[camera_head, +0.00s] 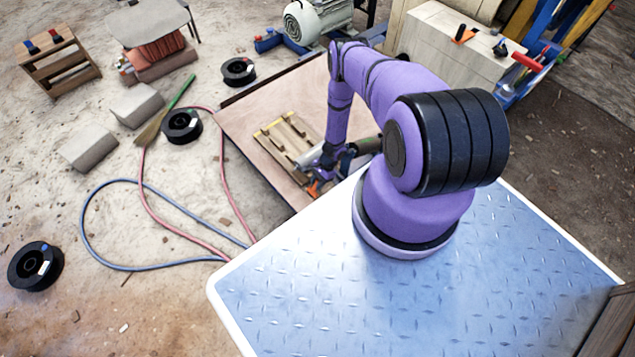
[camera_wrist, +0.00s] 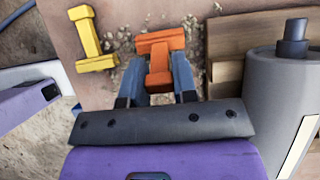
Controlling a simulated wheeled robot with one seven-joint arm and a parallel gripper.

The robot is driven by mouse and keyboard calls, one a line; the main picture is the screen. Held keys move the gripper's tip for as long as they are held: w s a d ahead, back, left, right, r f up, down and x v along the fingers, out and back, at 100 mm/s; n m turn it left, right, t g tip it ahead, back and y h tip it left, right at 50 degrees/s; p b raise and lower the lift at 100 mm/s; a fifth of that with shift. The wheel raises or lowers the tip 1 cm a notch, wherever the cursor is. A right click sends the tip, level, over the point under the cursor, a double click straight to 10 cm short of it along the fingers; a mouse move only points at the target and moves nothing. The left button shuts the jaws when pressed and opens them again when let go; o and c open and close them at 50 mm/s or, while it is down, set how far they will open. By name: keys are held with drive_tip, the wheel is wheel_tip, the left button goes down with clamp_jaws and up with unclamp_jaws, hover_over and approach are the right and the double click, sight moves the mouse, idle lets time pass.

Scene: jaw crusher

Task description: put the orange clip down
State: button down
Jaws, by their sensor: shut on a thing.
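The orange clip (camera_wrist: 160,58) is between the two fingers of my gripper (camera_wrist: 158,78) in the wrist view, and the fingers are shut on it. In the head view the orange clip (camera_head: 315,188) shows as a small patch at my gripper (camera_head: 318,178), low over the near edge of the wooden table. The arm hides part of it. I cannot tell whether the clip touches the table top (camera_head: 240,118).
A yellow I-shaped piece (camera_wrist: 90,40) lies left of the clip. A grey cylinder (camera_wrist: 280,95) stands close on the right. A slatted wooden rack (camera_head: 285,140) lies on the table. Hoses (camera_head: 150,190) and black spools (camera_head: 36,265) lie on the ground.

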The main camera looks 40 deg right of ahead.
drive_tip(key=shift+f, duration=0.1)
drive_tip(key=c, duration=0.9)
unclamp_jaws()
drive_tip(key=v, duration=1.2)
